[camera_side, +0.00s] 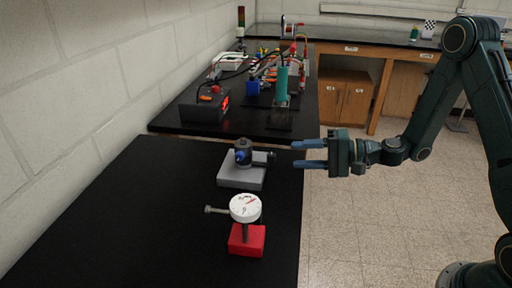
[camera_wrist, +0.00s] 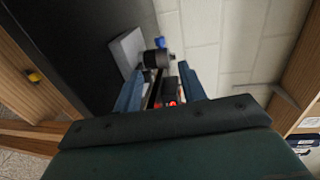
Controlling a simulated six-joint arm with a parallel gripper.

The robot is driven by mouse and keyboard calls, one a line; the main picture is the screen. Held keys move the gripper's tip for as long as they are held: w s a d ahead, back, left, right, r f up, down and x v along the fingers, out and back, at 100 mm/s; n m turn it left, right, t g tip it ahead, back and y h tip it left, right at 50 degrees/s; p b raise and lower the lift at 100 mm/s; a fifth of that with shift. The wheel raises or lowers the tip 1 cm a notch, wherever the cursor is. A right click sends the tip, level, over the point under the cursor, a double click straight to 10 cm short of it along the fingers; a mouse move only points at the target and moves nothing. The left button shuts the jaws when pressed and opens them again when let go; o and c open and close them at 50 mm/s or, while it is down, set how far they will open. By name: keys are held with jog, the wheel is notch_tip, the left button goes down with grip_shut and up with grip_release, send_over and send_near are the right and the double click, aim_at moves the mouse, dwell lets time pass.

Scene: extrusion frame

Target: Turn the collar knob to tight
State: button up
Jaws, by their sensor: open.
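A grey block (camera_side: 242,175) on the near black table carries a dark round collar (camera_side: 243,146) with a blue part on its front. A small dark knob (camera_side: 270,158) sticks out on its right side; its setting is too small to read. In the wrist view the grey block (camera_wrist: 127,53) and a dark cylinder (camera_wrist: 155,59) show ahead, beside the left finger. My gripper (camera_side: 294,154) is open, with two blue fingers pointing left toward the knob. It is a short way right of the knob, apart from it, and empty. In the wrist view my gripper (camera_wrist: 160,70) shows its fingers spread.
A red block (camera_side: 246,240) with a white dial (camera_side: 245,207) and a side rod stands nearer the camera. The back table holds a black box (camera_side: 204,108) with a red display and several devices. The near table's left side is clear. A block wall runs along the left.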

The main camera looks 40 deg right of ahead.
jog(key=n+g+h, duration=0.3)
jog(key=g+h, duration=0.3)
jog(key=g, duration=0.3)
send_near(241, 153)
notch_tip(241, 153, down, 2)
jog(key=s, duration=0.3)
notch_tip(241, 153, up, 8)
jog(key=w+m+h, duration=0.1)
jog(key=m+h, duration=0.1)
jog(key=m, duration=0.1)
jog(key=shift+a+f+t, duration=0.2)
jog(key=shift+a+t, duration=0.1)
jog(key=shift+a, duration=0.05)
jog(key=shift+w+f, duration=0.1)
jog(key=x, duration=1.3)
jog(key=shift+d+f, duration=0.2)
jog(key=shift+f, duration=0.25)
